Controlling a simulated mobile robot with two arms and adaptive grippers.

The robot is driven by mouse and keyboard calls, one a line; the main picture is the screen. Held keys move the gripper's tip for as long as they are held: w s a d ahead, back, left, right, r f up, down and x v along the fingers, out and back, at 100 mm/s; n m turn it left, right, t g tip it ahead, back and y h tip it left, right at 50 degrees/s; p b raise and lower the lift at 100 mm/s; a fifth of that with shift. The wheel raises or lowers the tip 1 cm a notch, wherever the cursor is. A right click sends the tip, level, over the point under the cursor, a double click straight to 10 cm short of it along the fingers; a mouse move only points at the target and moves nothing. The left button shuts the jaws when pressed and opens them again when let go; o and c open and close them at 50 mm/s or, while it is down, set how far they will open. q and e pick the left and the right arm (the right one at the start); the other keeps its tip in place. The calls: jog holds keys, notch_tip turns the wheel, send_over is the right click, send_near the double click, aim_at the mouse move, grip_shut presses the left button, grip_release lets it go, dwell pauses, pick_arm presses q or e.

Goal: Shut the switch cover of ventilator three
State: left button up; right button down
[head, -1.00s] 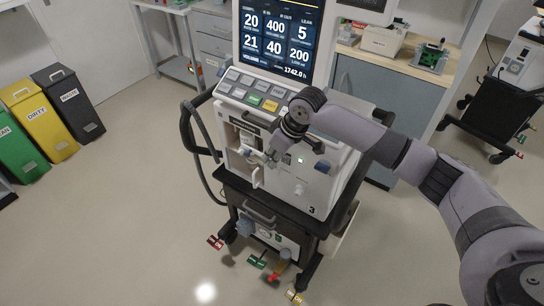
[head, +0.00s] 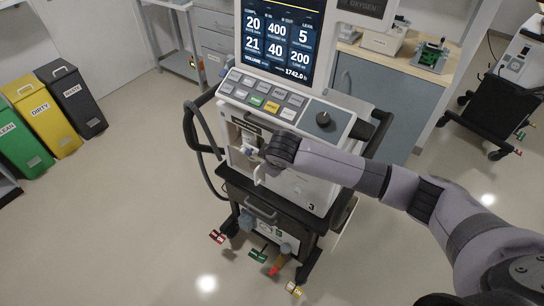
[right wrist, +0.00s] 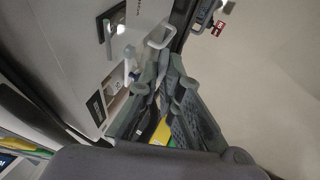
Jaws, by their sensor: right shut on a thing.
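Ventilator three (head: 318,188), marked with a 3, stands in the middle of the head view. Its front has an open recess with white parts inside. The switch cover (head: 258,174) is a small white flap standing out from the front by this recess. It also shows in the right wrist view (right wrist: 160,34), at the fingertips. My right gripper (right wrist: 166,62) has its grey fingers closed together at the cover. The contact itself is partly hidden. In the head view my right wrist hides the gripper. My left gripper is in neither view.
The ventilator's screen (head: 282,42) and button panel (head: 262,95) with a dark knob (head: 323,120) rise above the recess. A hose (head: 203,150) hangs at its left. Bins stand far left, a counter (head: 395,55) behind. The floor at left is clear.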

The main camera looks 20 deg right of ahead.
notch_tip(320, 180, down, 7)
jog(key=w+d+n+t+h+b, duration=0.2)
jog(key=t+h+b, duration=0.6)
jog(key=b, duration=0.6)
jog(key=shift+d+f+n+t+h, duration=0.2)
jog(key=shift+n+t+h, duration=0.1)
jog(key=shift+n+t, duration=0.6)
jog(key=shift+r, duration=0.1)
jog(key=c, duration=2)
grip_release()
jog(key=shift+c, duration=0.2)
